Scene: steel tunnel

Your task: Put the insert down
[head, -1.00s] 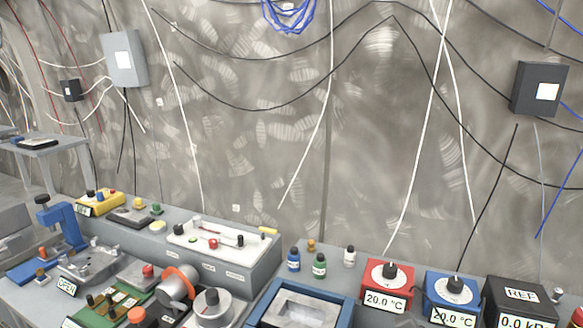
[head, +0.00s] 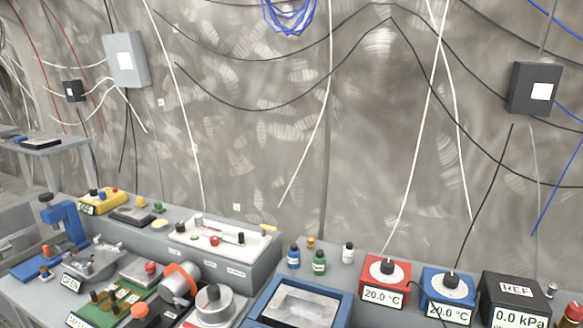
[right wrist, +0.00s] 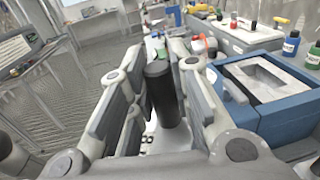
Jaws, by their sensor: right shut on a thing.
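My right gripper (right wrist: 160,68) shows in the right wrist view and is shut on a dark grey upright cylinder, the insert (right wrist: 163,98). The insert stands between the two fingers, with its round top facing the camera. A white surface with dark marks shows near its lower end; I cannot tell whether the insert touches it. Neither gripper shows in the head view, and my left gripper is in no view.
A blue-framed box (head: 341,297) with a grey recess stands on the bench; it also shows in the right wrist view (right wrist: 272,112). Small bottles (head: 319,262) stand behind it. Red (head: 373,272) and blue (head: 437,287) units reading 20.0 °C stand to its right. Instruments crowd the left.

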